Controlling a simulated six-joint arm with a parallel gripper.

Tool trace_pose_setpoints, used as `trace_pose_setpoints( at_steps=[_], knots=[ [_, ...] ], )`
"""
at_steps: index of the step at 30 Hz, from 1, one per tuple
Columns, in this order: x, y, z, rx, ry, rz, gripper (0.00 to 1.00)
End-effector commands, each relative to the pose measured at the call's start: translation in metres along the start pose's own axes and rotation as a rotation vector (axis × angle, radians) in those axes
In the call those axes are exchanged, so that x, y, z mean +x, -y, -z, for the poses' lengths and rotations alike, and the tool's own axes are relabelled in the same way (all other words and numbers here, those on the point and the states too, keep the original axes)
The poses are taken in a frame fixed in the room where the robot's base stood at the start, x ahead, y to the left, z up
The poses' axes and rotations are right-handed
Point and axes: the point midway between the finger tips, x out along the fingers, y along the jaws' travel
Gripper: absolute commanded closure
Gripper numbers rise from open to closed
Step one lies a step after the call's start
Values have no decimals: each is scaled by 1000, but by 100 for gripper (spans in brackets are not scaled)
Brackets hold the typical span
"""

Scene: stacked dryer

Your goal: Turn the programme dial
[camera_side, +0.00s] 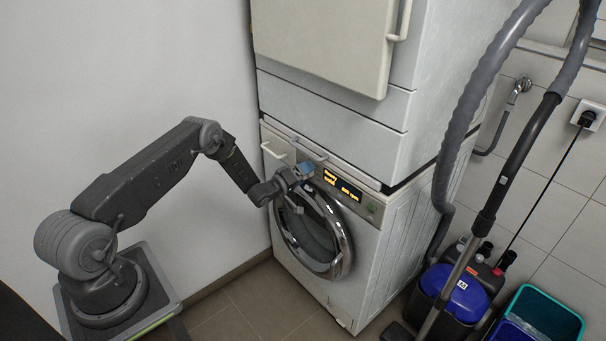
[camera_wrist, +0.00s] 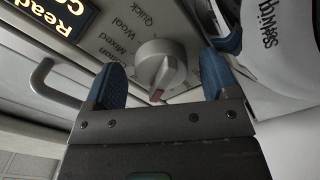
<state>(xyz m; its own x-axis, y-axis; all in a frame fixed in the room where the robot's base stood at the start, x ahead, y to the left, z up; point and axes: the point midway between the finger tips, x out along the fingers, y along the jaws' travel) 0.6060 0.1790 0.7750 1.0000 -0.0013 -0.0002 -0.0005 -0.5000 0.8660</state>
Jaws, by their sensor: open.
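The programme dial (camera_wrist: 160,66) is a round light-grey knob with a raised grip bar and a red mark at its near end. It shows in the wrist view, ringed by labels such as "Quick", "Wool" and "Mixed". My gripper (camera_wrist: 160,82) is open, with one blue-padded finger on each side of the dial; I cannot tell whether either touches it. In the side view my gripper (camera_side: 297,176) is at the front panel of the lower machine (camera_side: 365,245), above the round door, and hides the dial.
The lit display (camera_wrist: 55,15) reads "Ready" in part. A drawer handle (camera_wrist: 52,88) juts out beside the fingers. The round glass door (camera_side: 312,232) sits below the panel. A vacuum cleaner (camera_side: 455,298), its hose and a teal bin (camera_side: 545,312) stand at right.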

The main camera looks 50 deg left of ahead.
Motion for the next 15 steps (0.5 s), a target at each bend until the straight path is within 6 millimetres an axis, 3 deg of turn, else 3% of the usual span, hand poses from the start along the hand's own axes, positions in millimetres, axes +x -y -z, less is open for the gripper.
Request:
trace_pose_setpoints(
  at_steps=[8,15],
  knots=[
    [-10,1,0,-1,0,3,19],
    [-53,1,1,-2,-1,4,19]
  ],
)
